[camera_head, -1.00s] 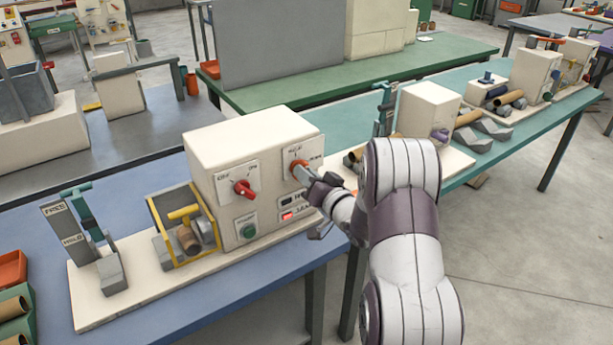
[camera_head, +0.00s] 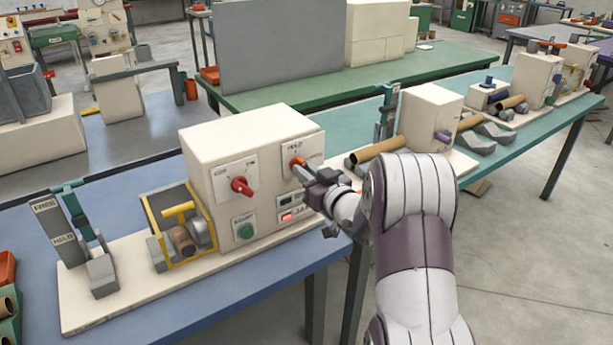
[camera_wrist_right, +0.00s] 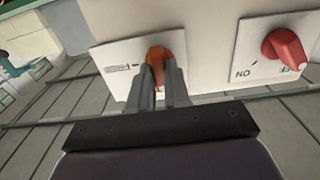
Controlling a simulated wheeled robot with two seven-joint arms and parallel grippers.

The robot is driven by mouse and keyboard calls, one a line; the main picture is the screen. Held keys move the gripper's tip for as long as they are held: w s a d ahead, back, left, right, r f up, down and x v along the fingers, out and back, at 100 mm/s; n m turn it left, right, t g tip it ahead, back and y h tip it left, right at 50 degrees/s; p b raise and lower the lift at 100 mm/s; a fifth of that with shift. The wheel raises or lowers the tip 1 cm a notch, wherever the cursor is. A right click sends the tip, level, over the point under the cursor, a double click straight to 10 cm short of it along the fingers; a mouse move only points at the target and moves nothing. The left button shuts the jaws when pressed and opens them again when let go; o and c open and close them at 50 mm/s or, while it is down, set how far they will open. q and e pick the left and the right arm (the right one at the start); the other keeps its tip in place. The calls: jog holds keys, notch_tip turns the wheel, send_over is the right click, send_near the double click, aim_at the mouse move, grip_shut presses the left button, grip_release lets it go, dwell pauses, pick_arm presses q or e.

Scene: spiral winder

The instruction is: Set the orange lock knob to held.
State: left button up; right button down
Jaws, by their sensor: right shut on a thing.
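The orange lock knob (camera_head: 297,163) sits on a white label plate at the upper right of the cream machine's front face. My right gripper (camera_head: 303,171) reaches it from the right and is shut on it. In the right wrist view the knob (camera_wrist_right: 157,58) shows between the two grey fingertips (camera_wrist_right: 158,75). My left gripper is not in view.
A yellow guard frame (camera_head: 180,222) and a lever stand (camera_head: 75,240) stand further left on the cream base. The floor at right is clear.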

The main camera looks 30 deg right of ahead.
dwell(0.4)
jog(key=c, duration=1.1)
grip_release()
jog(key=shift+s, duration=0.1)
jog(key=s, duration=0.8)
jog(key=s+d, duration=0.1)
jog(key=s, duration=0.3)
jog(key=shift+s, duration=0.25)
